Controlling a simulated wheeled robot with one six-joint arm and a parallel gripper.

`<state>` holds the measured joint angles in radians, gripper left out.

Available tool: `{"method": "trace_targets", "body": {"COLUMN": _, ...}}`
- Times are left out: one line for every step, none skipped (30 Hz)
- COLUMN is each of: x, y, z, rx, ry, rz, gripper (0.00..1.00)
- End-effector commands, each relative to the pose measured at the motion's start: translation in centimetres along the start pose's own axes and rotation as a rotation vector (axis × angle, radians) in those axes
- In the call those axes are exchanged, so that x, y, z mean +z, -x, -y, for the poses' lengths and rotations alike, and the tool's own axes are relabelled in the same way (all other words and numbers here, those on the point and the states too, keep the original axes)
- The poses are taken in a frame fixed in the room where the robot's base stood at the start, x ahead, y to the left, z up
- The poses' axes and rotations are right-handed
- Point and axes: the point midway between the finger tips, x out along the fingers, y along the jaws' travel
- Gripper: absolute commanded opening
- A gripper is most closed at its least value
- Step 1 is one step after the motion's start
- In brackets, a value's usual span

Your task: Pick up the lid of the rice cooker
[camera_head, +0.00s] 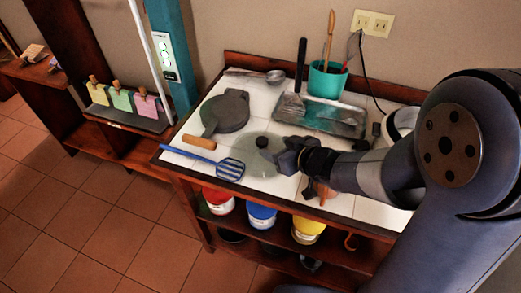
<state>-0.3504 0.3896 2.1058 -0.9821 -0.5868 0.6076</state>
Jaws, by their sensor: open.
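A round, see-through lid (250,163) with a dark knob (262,142) lies flat on the white tiled counter, near its front edge. My gripper (279,152) is open and just right of the knob, over the right part of the lid. I cannot tell whether the fingers touch the knob. A white, rounded vessel (399,122), perhaps the rice cooker, stands at the right and is mostly hidden behind my arm.
A grey tray (320,116) and a teal utensil pot (327,80) stand at the back. Coloured tubs (262,216) sit below.

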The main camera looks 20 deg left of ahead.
Motion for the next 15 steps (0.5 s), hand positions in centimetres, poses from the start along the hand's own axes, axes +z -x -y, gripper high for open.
{"method": "trace_targets", "body": {"x": 0.1, "y": -0.5, "z": 0.1, "rx": -0.002, "ry": 0.001, "rz": 0.001, "gripper": 0.58}}
{"method": "trace_targets", "body": {"x": 0.1, "y": -0.7, "z": 0.1, "rx": -0.002, "ry": 0.001, "rz": 0.001, "gripper": 0.58}}
{"method": "trace_targets", "body": {"x": 0.1, "y": -0.9, "z": 0.1, "rx": -0.002, "ry": 0.0, "rz": 0.001, "gripper": 0.58}}
{"method": "trace_targets", "body": {"x": 0.0, "y": -1.1, "z": 0.1, "rx": -0.001, "ry": 0.0, "rz": 0.0, "gripper": 0.58}}
{"method": "trace_targets", "body": {"x": 0.0, "y": -1.3, "z": 0.1, "rx": -0.001, "ry": 0.0, "rz": 0.0, "gripper": 0.58}}
{"method": "trace_targets", "body": {"x": 0.0, "y": -1.7, "z": 0.2, "rx": -0.002, "ry": 0.002, "rz": 0.0, "gripper": 0.58}}
{"method": "trace_targets", "body": {"x": 0.0, "y": -2.1, "z": 0.3, "rx": -0.003, "ry": 0.002, "rz": 0.0, "gripper": 0.58}}
{"method": "trace_targets", "body": {"x": 0.0, "y": -2.6, "z": 0.3, "rx": -0.004, "ry": 0.001, "rz": 0.001, "gripper": 0.58}}
{"method": "trace_targets", "body": {"x": -0.1, "y": -3.3, "z": 0.4, "rx": -0.003, "ry": 0.001, "rz": 0.001, "gripper": 0.58}}
{"method": "trace_targets", "body": {"x": -0.1, "y": -3.7, "z": 0.5, "rx": -0.003, "ry": 0.0, "rz": 0.001, "gripper": 0.58}}
{"method": "trace_targets", "body": {"x": -0.1, "y": -4.2, "z": 0.5, "rx": -0.003, "ry": 0.001, "rz": 0.002, "gripper": 0.58}}
{"method": "trace_targets", "body": {"x": -0.1, "y": -4.7, "z": 0.5, "rx": -0.002, "ry": 0.001, "rz": 0.001, "gripper": 0.58}}
{"method": "trace_targets", "body": {"x": -0.1, "y": -5.0, "z": 0.4, "rx": -0.002, "ry": 0.0, "rz": 0.001, "gripper": 0.58}}
{"method": "trace_targets", "body": {"x": -0.1, "y": -5.3, "z": 0.4, "rx": -0.001, "ry": 0.0, "rz": 0.001, "gripper": 0.58}}
{"method": "trace_targets", "body": {"x": -0.2, "y": -5.6, "z": 0.4, "rx": -0.001, "ry": 0.0, "rz": 0.0, "gripper": 0.58}}
